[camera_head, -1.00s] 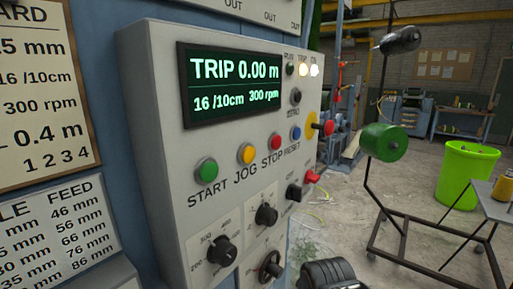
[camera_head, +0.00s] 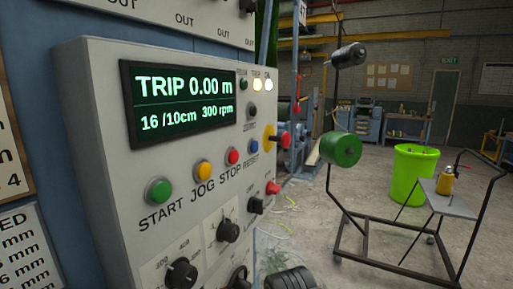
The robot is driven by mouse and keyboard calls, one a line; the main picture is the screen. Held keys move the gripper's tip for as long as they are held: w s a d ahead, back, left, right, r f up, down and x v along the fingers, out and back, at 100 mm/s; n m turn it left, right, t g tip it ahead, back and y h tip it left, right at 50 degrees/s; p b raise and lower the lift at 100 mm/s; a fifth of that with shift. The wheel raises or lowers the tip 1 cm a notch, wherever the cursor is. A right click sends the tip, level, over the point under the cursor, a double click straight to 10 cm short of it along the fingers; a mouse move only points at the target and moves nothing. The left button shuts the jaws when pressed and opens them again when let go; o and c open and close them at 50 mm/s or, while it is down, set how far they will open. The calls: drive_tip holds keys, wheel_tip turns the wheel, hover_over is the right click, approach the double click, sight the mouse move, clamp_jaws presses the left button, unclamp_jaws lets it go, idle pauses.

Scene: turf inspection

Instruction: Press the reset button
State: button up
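The blue reset button (camera_head: 252,146) sits at the right end of a row of round buttons on the grey control panel (camera_head: 90,120), with the label RESET under it. To its left are the red STOP button (camera_head: 233,156), the yellow JOG button (camera_head: 202,170) and the green START button (camera_head: 159,191). The display (camera_head: 184,103) reads TRIP 0.00 m, 16 /10cm, 300 rpm. My gripper is not clearly in view; a dark ribbed shape at the bottom edge cannot be made out.
A red emergency knob on a yellow base (camera_head: 284,139) juts from the panel's right side. Black rotary knobs (camera_head: 228,230) sit below the buttons. A wheeled frame with a green spool (camera_head: 341,150) and a green bin (camera_head: 414,174) stand right. Concrete floor lies between.

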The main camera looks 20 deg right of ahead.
clamp_jaws()
idle(1.5)
